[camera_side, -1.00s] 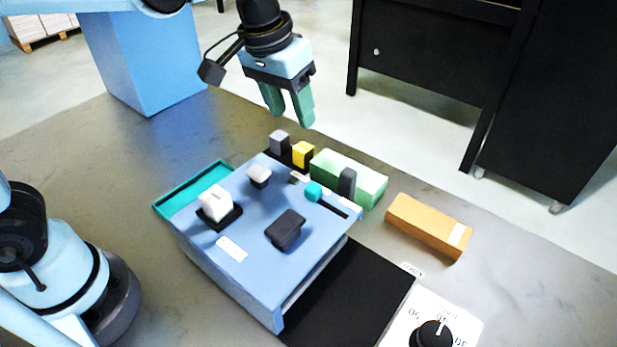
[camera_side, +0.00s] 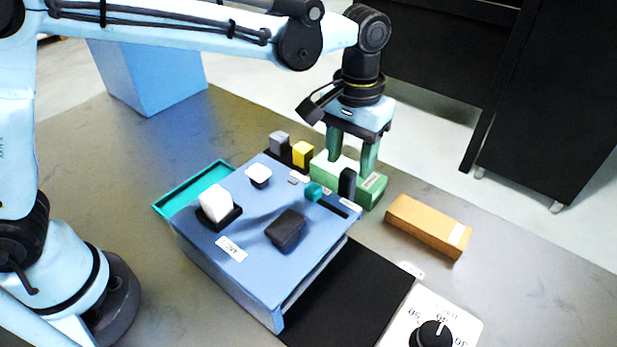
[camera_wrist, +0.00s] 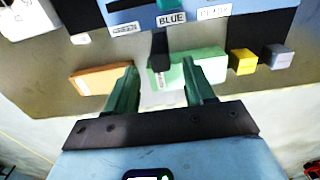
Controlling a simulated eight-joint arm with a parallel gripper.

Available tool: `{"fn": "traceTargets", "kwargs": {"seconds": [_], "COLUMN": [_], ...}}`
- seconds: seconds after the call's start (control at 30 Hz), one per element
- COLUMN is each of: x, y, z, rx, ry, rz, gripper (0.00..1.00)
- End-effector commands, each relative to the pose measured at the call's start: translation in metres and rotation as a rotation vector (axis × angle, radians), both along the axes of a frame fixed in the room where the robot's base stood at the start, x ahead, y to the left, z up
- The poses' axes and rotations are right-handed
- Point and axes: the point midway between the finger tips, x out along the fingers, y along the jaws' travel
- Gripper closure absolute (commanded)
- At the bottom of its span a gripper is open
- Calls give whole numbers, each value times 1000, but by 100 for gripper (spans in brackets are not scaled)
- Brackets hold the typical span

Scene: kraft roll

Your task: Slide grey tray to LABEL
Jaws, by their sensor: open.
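My gripper (camera_side: 352,163) is open, its two green fingers pointing down at the pale green box (camera_side: 340,181). In the wrist view the fingers (camera_wrist: 160,66) are spread with the green box (camera_wrist: 205,68) beyond them; I cannot tell whether they touch it. I cannot make out a clearly grey tray. A teal open tray (camera_side: 185,191) sticks out at the left of the blue unit (camera_side: 245,262). A teal slider knob (camera_side: 314,191) sits by a dark slot on its top. Small white labels, one reading BLUE (camera_wrist: 171,18), are on the unit.
A dark upright block (camera_side: 347,183) stands by the green box. Yellow (camera_side: 303,154) and grey (camera_side: 279,142) blocks stand behind the unit. An orange box (camera_side: 425,226) lies right, beyond a black mat (camera_side: 350,295). A dial (camera_side: 432,333) is at the front right.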

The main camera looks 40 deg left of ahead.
Motion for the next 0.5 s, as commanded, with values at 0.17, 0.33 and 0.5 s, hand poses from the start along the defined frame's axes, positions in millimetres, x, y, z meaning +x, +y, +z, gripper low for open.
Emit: {"fn": "traceTargets", "kwargs": {"seconds": [0.17,0.33,0.5], "x": [0,0,0], "y": [0,0,0], "z": [-32,-54,-65], "rx": [0,-1,-1], "ry": [-1,-1,-1], "rz": [0,0,0], "gripper": [47,47,47]}}
